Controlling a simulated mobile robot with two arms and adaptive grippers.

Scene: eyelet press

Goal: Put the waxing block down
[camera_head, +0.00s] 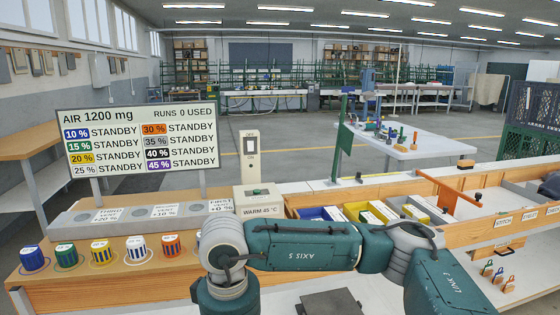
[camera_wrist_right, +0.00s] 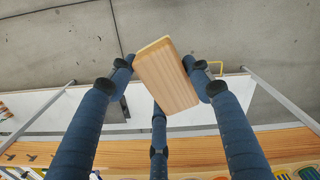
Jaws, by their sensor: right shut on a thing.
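The waxing block (camera_wrist_right: 170,82) shows in the right wrist view as a pale wooden block with a thin yellowish edge along its top. My right gripper (camera_wrist_right: 158,76) is shut on it, with dark blue fingers on its left and right sides and a third finger below. The block is held tilted, with grey floor and a white surface behind it. In the head view my right arm crosses the front of the bench, and neither the gripper nor the block shows there. My left gripper is in neither view.
A box marked WARM 45 °C (camera_head: 259,200) stands behind my arm. Blue (camera_head: 312,213) and yellow (camera_head: 356,211) bins sit to its right. Several striped pots, including a blue one (camera_head: 33,258), line the bench at left, below a display board (camera_head: 140,140). An orange-handled bar (camera_head: 449,185) spans the right tray.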

